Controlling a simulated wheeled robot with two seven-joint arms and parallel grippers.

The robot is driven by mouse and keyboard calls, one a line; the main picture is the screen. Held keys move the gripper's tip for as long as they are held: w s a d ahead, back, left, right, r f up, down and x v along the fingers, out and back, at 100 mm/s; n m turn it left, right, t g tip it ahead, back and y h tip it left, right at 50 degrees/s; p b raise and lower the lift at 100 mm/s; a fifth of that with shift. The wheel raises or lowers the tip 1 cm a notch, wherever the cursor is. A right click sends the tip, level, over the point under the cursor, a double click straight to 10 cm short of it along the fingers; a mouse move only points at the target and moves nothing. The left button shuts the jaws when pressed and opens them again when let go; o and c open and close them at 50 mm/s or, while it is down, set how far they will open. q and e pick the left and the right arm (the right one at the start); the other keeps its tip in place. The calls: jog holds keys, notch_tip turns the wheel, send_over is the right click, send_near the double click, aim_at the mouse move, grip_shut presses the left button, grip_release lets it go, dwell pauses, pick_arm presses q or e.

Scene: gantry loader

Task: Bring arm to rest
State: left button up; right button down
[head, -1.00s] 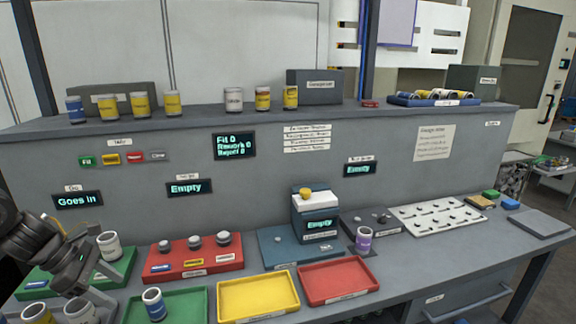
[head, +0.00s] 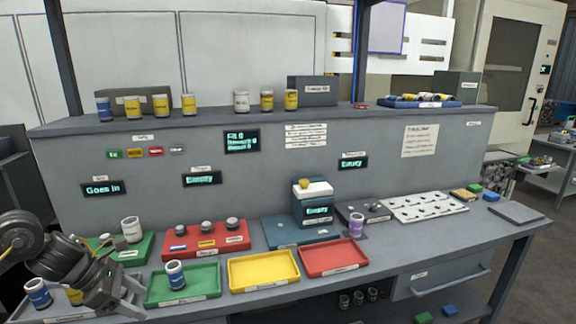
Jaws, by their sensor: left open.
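My left arm comes in at the lower left of the head view, and its open left gripper (head: 132,297) is low over the bench's front left corner. No object shows between its fingers. It is just left of the green tray (head: 208,291), which holds a white can with a blue band (head: 175,273). A blue-labelled can (head: 38,292) and a yellow-labelled can (head: 75,296) stand behind or beside my wrist, partly hidden. My right gripper is not in view.
A red block (head: 207,243) with several knobs, a yellow tray (head: 263,271) and a red tray (head: 334,257) lie further right. The grey bench (head: 385,259) has clear surface at its front right.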

pick_arm(q)
jog(key=s+d+f+n+t, duration=0.1)
jog(key=d+f+n+t, duration=0.1)
jog(key=d+f+n, duration=0.35)
jog(key=s+d+f+n+t+h, duration=0.1)
jog(key=d+f+n+t, duration=0.1)
jog(key=d+n, duration=0.6)
jog(key=d+f+n+t, duration=0.2)
jog(key=d+f+n, duration=0.25)
jog(key=d, duration=0.35)
jog(key=s+a+f+n+g+y, duration=0.2)
jog(key=s+a+f+n, duration=0.1)
jog(key=s+n, duration=0.6)
jog(key=s+a+f+n+g+y, duration=0.2)
jog(key=s+f+n+y, duration=0.1)
jog(key=s+n, duration=0.6)
jog(key=s+a+f+n+g+y, duration=0.2)
jog(key=s+a+f+n, duration=0.15)
jog(key=s+n, duration=0.55)
notch_tip(320, 180, down, 26)
jog(key=g, duration=0.1)
jog(key=s+a+f+g, duration=0.1)
jog(key=s+a+f, duration=0.1)
jog(key=s+f, duration=1.4)
jog(key=shift+s+g, duration=0.15)
jog(key=shift+g, duration=0.15)
